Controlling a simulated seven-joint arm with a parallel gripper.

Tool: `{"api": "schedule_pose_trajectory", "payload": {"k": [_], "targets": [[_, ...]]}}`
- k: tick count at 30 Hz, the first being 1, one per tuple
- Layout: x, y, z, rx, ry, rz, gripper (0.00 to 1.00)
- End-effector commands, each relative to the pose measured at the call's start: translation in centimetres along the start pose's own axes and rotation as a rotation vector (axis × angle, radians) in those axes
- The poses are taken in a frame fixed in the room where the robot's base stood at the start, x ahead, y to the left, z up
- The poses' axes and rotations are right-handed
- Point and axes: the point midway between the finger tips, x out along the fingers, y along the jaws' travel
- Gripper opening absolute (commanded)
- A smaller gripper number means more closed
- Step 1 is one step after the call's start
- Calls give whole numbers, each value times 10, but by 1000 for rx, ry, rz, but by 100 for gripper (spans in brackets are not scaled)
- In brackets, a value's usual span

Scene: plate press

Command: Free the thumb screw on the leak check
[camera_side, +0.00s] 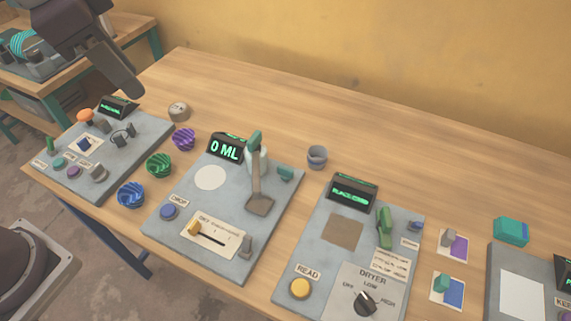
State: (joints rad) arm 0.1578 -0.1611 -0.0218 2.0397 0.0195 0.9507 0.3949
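No label I can read says leak check, so I cannot tell for sure which panel it is. The left grey panel (72,186) carries a small green-lit display (117,106), an orange knob (85,116), small buttons, a dark square on a pale patch, and a grey and black fitting (122,135). Whether that fitting is the thumb screw is too small to tell. My gripper (128,88) hangs from the top left, above the back of this panel, apart from its parts. Its fingers look dark and overlap, so their opening is unclear.
Ribbed purple (184,138), green (159,164) and blue (131,195) pieces stand right of the left panel. A "0 ML" panel (165,225) with a tall lever (258,180) and a dryer panel (310,255) follow. The table's back (330,120) is clear.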

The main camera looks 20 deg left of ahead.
Motion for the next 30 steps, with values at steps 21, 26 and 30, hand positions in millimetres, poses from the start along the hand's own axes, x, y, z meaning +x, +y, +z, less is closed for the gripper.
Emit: {"api": "schedule_pose_trajectory", "payload": {"k": [21,26,30], "targets": [[270,94,-145,984,-190,270,32],[297,97,-137,982,-190,270,32],[308,99,-134,981,-188,268,32]]}}
